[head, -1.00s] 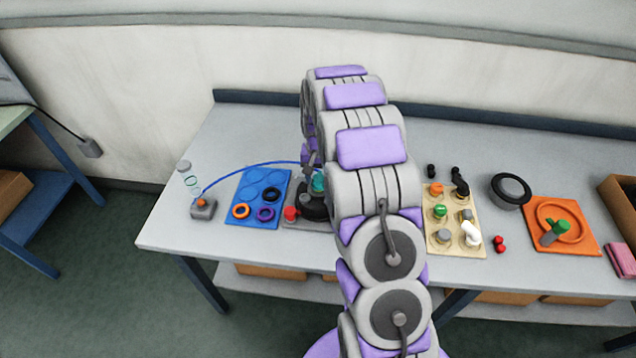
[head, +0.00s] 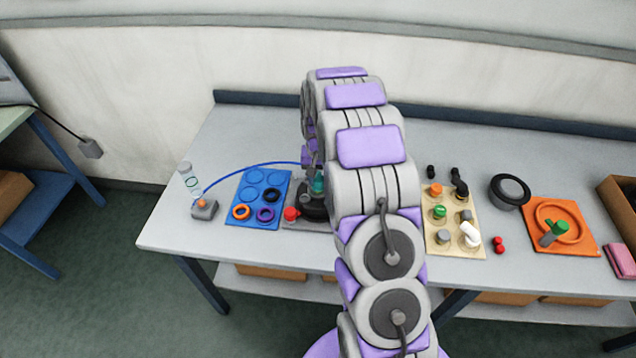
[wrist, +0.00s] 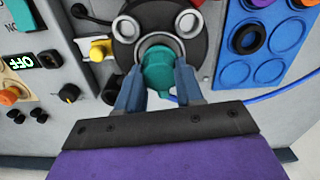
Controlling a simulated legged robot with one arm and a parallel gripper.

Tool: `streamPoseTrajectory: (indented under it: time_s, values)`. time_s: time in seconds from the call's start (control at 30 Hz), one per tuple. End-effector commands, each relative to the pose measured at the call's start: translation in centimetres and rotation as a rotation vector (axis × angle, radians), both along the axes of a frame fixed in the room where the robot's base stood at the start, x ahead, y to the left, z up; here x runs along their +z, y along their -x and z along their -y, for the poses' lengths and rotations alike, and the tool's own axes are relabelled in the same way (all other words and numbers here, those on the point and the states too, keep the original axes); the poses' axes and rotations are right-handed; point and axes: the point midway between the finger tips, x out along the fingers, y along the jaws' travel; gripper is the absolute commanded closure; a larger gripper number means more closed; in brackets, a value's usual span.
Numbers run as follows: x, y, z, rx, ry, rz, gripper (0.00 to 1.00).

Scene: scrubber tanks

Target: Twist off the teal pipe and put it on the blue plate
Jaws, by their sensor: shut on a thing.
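The teal pipe (wrist: 159,72) stands in a round black fitting (wrist: 124,28) in the wrist view. My gripper (wrist: 158,90) has its two blue-grey fingers on either side of the pipe and is shut on it. In the head view the teal pipe (head: 319,184) shows only partly beside my arm, above the dark base. The blue plate (head: 246,217) lies to the left of it, with round recesses, and orange, purple and black rings sit in some of them. The blue plate also shows at the upper right of the wrist view (wrist: 233,73).
A blue hose (head: 235,166) arcs behind the blue plate from a small grey box (head: 204,209). A red knob (head: 291,214) stands between plate and fitting. A beige board (head: 455,246) with several fittings and an orange tray (head: 586,243) lie to the right.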

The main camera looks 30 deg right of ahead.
Motion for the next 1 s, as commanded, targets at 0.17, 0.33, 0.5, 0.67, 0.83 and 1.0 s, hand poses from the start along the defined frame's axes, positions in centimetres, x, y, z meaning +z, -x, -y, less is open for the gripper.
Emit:
streamPoseTrajectory:
  time_s: [0.17, 0.33, 0.5, 0.67, 0.83, 1.0]
  values:
    - [0.0, -0.01, -0.03, 0.039, 0.0, 0.0, 1.0]
    - [-0.02, -0.01, -0.03, 0.038, 0.0, 0.0, 1.0]
    - [0.07, -0.02, -0.07, 0.09, -0.001, -0.001, 1.0]
    - [0.03, 0.0, -0.09, 0.161, -0.001, 0.0, 1.0]
    - [-0.04, 0.0, -0.06, 0.172, -0.001, 0.0, 1.0]
    - [-0.01, -0.01, -0.08, 0.182, -0.001, -0.001, 1.0]
